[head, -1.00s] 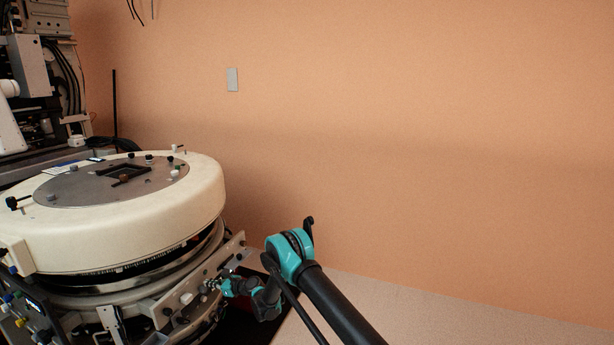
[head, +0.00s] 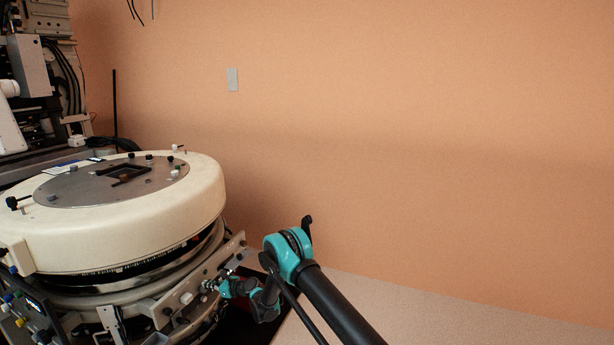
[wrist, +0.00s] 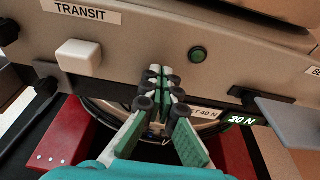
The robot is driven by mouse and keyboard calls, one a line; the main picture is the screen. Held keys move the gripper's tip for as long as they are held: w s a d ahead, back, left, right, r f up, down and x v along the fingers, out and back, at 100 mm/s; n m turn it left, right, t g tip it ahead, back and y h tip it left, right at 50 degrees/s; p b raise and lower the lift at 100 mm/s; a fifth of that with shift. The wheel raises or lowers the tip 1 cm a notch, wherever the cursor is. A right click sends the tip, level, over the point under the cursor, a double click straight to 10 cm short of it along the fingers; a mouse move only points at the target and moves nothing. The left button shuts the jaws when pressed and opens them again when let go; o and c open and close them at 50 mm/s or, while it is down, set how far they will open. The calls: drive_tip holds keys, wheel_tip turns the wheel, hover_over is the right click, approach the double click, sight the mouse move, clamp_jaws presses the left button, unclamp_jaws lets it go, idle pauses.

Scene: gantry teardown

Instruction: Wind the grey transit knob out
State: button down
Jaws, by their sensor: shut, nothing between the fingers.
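A beige panel in the wrist view carries a TRANSIT label (wrist: 82,12). Below that label sits a pale, off-white square knob (wrist: 80,57); I cannot tell whether it is the grey transit knob. My gripper (wrist: 160,82) is shut and empty, its tips at the panel's lower edge, right of the pale knob and apart from it. In the head view my gripper (head: 210,286) is small, at the front of the large round cream machine (head: 150,220). Whether the tips touch the panel is unclear.
A green round button (wrist: 198,55) is on the panel up and right of my gripper. Black knobs (wrist: 45,87) sit at the left, and a grey plate (wrist: 295,115) juts out at the right. Red blocks (wrist: 68,135) lie below. A wall (head: 420,150) stands behind.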

drive_tip(key=shift+s+a+f, duration=0.15)
drive_tip(key=shift+s+a, duration=0.1)
drive_tip(key=shift+s, duration=0.5)
idle(0.4)
drive_tip(key=shift+s+r, duration=0.1)
drive_tip(key=shift+r, duration=0.25)
drive_tip(key=shift+s+d, duration=0.4)
drive_tip(key=shift+d, duration=0.5)
drive_tip(key=shift+s+d, duration=0.4)
drive_tip(key=shift+d, duration=0.5)
drive_tip(key=shift+s+d, duration=0.4)
drive_tip(key=shift+d, duration=0.5)
drive_tip(key=shift+w, duration=0.1)
drive_tip(key=w+a+h, duration=0.2)
drive_tip(key=w+a, duration=0.2)
drive_tip(key=w, duration=0.1)
drive_tip(key=shift+a+g+h, duration=0.35)
drive_tip(key=shift+g+h, duration=0.05)
